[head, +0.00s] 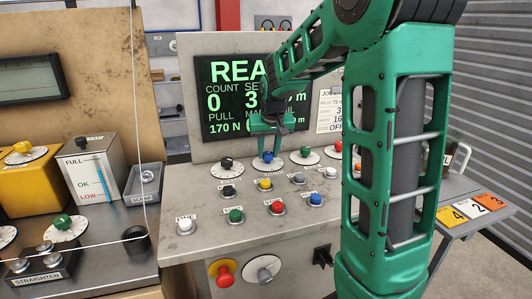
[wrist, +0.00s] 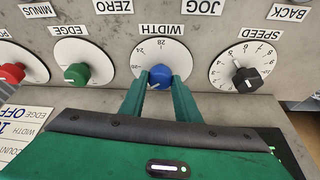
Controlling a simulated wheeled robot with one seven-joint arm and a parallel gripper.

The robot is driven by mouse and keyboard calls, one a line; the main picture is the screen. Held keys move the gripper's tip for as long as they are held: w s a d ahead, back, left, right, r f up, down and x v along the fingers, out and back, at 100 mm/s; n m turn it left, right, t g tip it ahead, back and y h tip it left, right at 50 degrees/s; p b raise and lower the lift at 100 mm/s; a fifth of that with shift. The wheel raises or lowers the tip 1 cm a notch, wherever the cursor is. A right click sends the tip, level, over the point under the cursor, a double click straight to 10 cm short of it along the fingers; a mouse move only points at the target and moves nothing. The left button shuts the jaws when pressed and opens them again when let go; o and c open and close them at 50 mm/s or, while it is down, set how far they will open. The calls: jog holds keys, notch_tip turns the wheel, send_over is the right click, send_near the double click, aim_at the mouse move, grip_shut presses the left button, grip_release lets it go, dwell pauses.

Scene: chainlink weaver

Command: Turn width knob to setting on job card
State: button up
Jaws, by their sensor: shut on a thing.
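The blue WIDTH knob (wrist: 160,77) sits on a round white numbered dial (wrist: 161,54) in the wrist view. My gripper (wrist: 160,88) has its two green fingers on either side of the knob, shut on it. In the head view my gripper (head: 268,145) reaches down onto the same blue knob (head: 268,157). The job card (head: 329,113) is on the upright panel, partly hidden by my arm. Part of the card (wrist: 18,138) shows upside down at the left of the wrist view, with EDGE OFF and a cut-off WIDTH value.
The black SPEED knob (wrist: 247,79) and green EDGE knob (wrist: 77,74) flank the WIDTH dial, with a red knob (wrist: 12,73) beyond. Several push buttons lie in front, including a yellow one (head: 265,184). The screen (head: 228,98) stands behind, partly covered by my arm.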

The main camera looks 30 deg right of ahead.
jog(key=shift+n, duration=0.6)
jog(key=shift+w+r+y, duration=0.1)
jog(key=shift+y, duration=0.2)
jog(key=o, duration=1)
jog(key=v, duration=1)
jog(key=shift+s+a+r, duration=0.1)
jog(key=shift+s+r, duration=0.15)
jog(key=shift+s, duration=0.05)
